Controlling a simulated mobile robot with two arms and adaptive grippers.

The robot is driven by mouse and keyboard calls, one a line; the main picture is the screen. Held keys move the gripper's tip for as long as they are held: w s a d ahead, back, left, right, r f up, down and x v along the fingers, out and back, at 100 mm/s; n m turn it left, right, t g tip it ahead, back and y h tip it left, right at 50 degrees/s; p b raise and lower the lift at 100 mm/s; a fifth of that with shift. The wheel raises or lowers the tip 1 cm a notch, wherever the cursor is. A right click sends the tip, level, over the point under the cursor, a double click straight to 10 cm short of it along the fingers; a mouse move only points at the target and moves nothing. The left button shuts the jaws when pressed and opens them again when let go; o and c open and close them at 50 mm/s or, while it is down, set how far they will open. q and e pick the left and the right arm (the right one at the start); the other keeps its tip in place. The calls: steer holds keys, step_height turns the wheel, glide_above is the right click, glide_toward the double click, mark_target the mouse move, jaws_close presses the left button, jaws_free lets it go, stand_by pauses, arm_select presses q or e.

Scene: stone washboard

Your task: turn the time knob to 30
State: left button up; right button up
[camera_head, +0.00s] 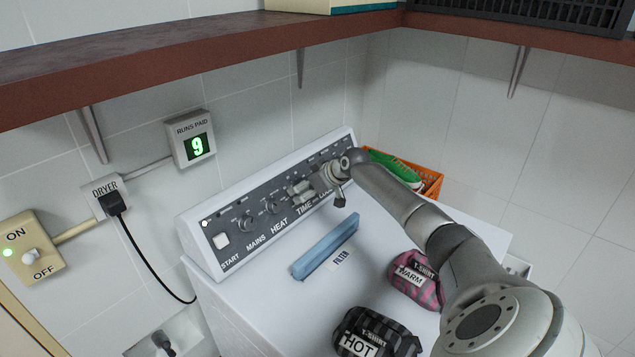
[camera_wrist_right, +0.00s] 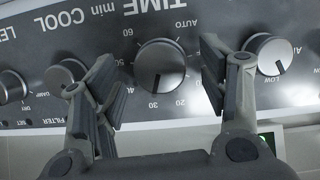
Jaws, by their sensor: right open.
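In the right wrist view the panel appears upside down, and the knob's dark pointer line points down to about the 30 mark. My right gripper (camera_wrist_right: 163,80) is open, with one finger on each side of the time knob and visible gaps to it. In the head view the right gripper (camera_head: 305,188) is at the panel and hides the knob. My left gripper is not in view.
Another knob (camera_wrist_right: 268,58) is close beside one finger, and the COOL knob (camera_wrist_right: 66,75) is beside the other. A blue filter bar (camera_head: 326,247), folded t-shirts (camera_head: 418,280) and an orange basket (camera_head: 430,180) are on or by the dryer. A brown shelf (camera_head: 200,52) hangs above.

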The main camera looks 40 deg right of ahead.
steer(key=v, duration=1.1)
stand_by(0.6)
